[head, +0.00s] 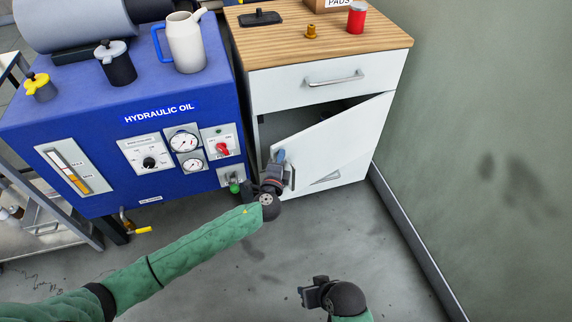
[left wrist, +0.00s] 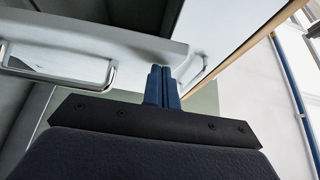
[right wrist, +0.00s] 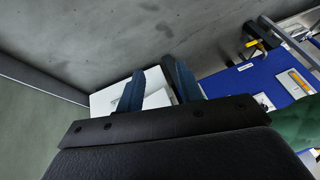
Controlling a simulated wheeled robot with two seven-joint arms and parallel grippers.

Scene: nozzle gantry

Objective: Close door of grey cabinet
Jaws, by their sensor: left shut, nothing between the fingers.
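The grey cabinet (head: 275,88) is pale with a wooden top and stands right of the blue hydraulic oil unit. Its door (head: 335,137) stands partly open, with a dark gap (head: 273,128) above and left of it. My left gripper (head: 281,156) is shut and empty, at the free left edge of the door by its upright handle (head: 292,178). In the left wrist view the closed blue fingers (left wrist: 162,85) are up against or close to a pale panel; I cannot tell if they touch. My right gripper (head: 308,296) is open and empty above the floor; its spread fingers show in the right wrist view (right wrist: 157,88).
A shut drawer with a bar handle (head: 335,78) is above the door. The blue unit (head: 85,120) with gauges, a red knob (head: 222,149) and a jug (head: 186,43) stands close left. A green wall (head: 480,130) is at right. Floor in front is clear.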

